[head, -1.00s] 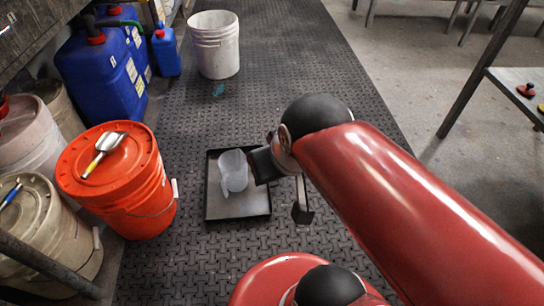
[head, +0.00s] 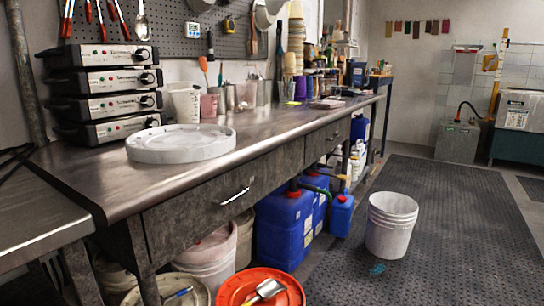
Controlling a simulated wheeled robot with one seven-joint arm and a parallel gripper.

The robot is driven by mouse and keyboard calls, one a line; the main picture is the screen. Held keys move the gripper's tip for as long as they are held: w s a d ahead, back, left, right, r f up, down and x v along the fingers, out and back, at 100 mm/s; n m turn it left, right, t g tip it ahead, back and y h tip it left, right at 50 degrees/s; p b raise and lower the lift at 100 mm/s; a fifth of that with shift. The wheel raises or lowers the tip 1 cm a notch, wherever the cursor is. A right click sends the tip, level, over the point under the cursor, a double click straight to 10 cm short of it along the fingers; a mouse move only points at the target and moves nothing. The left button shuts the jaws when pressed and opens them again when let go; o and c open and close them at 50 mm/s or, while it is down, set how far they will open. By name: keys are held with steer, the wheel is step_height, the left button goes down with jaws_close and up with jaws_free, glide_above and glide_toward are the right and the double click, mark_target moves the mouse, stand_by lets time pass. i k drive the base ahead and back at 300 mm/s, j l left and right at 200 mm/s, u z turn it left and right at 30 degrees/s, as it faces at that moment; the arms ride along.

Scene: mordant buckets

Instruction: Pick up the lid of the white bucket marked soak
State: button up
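A round white lid (head: 182,143) lies flat on the metal workbench, near its front edge, left of the middle in the head view. An open white bucket (head: 392,224) without a lid stands on the black floor mat at the right. I cannot read any marking on the bucket or the lid. My gripper is not in this view, so its state is hidden.
Stacked black devices (head: 107,92) stand behind the lid, with cups and jars further along the bench (head: 97,190). Below are blue canisters (head: 285,228), a pale bucket (head: 210,258) and an orange-lidded bucket (head: 230,293) with a scoop on it. The mat (head: 450,215) right of the open bucket is clear.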

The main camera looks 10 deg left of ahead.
mark_target(190, 142)
steer(key=u, duration=1.35)
steer(key=z, duration=1.6)
steer(key=u, duration=1.6)
